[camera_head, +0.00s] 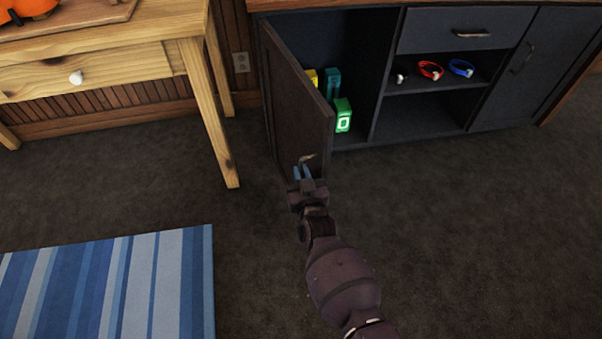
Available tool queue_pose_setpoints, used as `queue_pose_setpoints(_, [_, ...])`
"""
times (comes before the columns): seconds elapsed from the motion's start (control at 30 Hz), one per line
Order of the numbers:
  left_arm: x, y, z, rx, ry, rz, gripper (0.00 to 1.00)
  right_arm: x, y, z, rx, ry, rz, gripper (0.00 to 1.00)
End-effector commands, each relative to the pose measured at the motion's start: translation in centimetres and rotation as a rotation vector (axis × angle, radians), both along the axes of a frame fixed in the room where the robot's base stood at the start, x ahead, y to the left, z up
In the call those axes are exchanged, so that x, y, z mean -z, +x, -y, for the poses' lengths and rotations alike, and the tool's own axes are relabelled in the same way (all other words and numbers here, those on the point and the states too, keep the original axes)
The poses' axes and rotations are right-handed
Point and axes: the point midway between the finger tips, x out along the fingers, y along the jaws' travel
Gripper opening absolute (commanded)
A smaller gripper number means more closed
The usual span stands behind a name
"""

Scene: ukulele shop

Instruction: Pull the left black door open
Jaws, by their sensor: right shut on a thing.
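The left black door (297,105) of the dark cabinet stands swung open, out toward me, with the inside of its compartment in view. My right gripper (303,172) is at the door's lower front part, shut on its handle (307,158), which is mostly hidden by the fingers. My right arm reaches up to it from the bottom of the picture. My left gripper is not in view.
Yellow, teal and green boxes (343,115) stand inside the compartment. Red and blue bands (461,68) lie on the shelf to the right. A wooden table (110,68) stands left of the door. A striped rug (110,285) lies front left; the carpet (470,230) at right is clear.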

Motion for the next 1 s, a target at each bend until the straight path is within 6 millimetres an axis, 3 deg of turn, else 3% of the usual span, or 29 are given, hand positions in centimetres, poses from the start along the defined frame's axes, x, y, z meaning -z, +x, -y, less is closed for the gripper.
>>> queue_pose_setpoints(0.63, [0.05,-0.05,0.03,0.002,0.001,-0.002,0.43,0.1,-0.11,0.04,0.0,-0.004,0.0,0.0])
queue_pose_setpoints(0.67, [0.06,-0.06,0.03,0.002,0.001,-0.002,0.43,0.11,-0.11,0.04,0.0,-0.004,0.0,0.15])
queue_pose_setpoints(0.8, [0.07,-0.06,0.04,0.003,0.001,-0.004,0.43,0.1,-0.1,0.04,0.0,-0.003,0.0,0.37])
queue_pose_setpoints(1.0, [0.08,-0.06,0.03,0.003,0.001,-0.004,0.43,0.08,-0.07,0.03,0.0,-0.001,-0.001,0.37])
